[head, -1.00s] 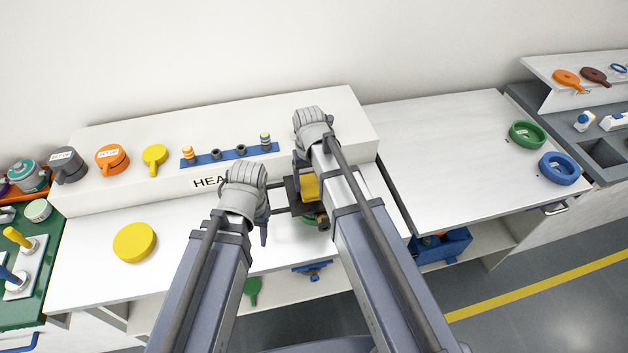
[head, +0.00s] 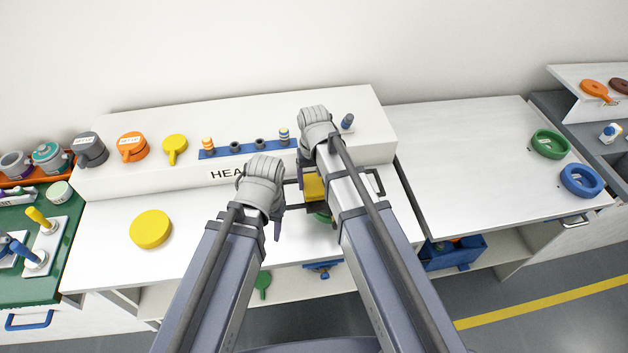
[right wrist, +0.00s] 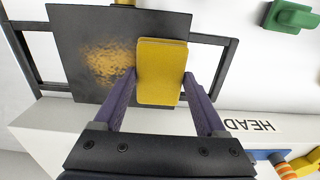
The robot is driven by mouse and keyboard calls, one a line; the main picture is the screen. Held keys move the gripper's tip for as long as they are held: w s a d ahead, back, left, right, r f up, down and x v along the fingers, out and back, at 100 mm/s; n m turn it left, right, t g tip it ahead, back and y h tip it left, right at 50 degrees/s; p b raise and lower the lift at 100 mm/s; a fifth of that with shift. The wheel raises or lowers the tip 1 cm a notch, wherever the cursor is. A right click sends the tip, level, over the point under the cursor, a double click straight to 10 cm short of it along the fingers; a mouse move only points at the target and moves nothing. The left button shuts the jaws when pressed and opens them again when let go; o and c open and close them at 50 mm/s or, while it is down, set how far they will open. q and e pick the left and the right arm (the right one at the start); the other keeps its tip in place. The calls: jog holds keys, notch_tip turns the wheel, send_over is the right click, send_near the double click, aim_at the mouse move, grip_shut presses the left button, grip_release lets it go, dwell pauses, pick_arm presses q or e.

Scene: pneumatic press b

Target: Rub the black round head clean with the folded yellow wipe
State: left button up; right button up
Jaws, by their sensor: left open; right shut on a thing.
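In the right wrist view a flat black plate (right wrist: 75,45) with square corners carries a mottled yellow-brown smudge (right wrist: 108,62); no round head shows clearly. The folded yellow wipe (right wrist: 162,85) is between the fingers of my right gripper (right wrist: 160,76). It lies over the plate beside the smudge; whether it touches the plate I cannot tell. In the head view the wipe (head: 314,187) shows in part beside my right arm, and the plate is mostly hidden. My left gripper (head: 275,215) is open just left of it, its fingers partly hidden, holding nothing visible.
Dark frame bars (right wrist: 215,65) flank the plate. Behind is a white raised shelf (head: 350,100) with a blue rack (head: 220,151) of pegs and orange, grey and yellow paddles. A yellow disc (head: 151,229) lies at left on the bench. The right-hand bench top (head: 460,150) is mostly clear.

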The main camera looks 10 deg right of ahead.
jog(key=shift+w+d, duration=0.1)
jog(key=shift+d, duration=1.75)
jog(key=shift+d, duration=0.1)
jog(key=shift+d, duration=1.65)
jog(key=shift+w+d, duration=0.15)
jog(key=shift+d, duration=1.6)
jog(key=shift+r, duration=0.15)
notch_tip(320, 180, up, 6)
jog(key=p, duration=0.6)
